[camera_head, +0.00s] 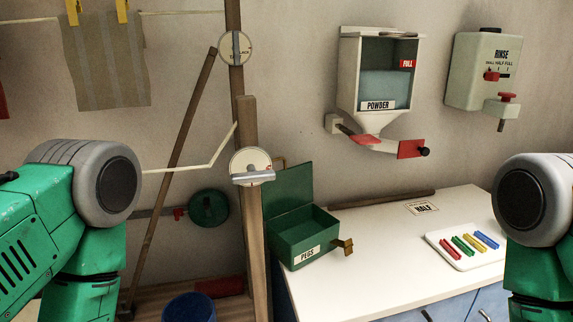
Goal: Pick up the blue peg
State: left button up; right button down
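The blue peg (486,239) lies on a white tray (470,263) on the right part of the white counter. My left arm comes in from the left edge and my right arm stands at the right edge, close beside the tray in the picture. Neither gripper shows; only arm links are visible.
An open green box (305,238) labelled PEGS stands at the counter's left end. A powder dispenser (379,75) and a rinse dispenser (483,70) hang on the wall. A wooden post (247,180) rises left of the counter. The counter's middle (370,250) is clear.

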aim_at(486, 240)
jog(key=l+z, duration=0.25)
jog(key=k+l+z, duration=0.1)
jog(key=l+z, duration=0.15)
jog(key=i+l+z, duration=0.15)
jog(key=i+z, duration=0.25)
jog(key=k, duration=0.05)
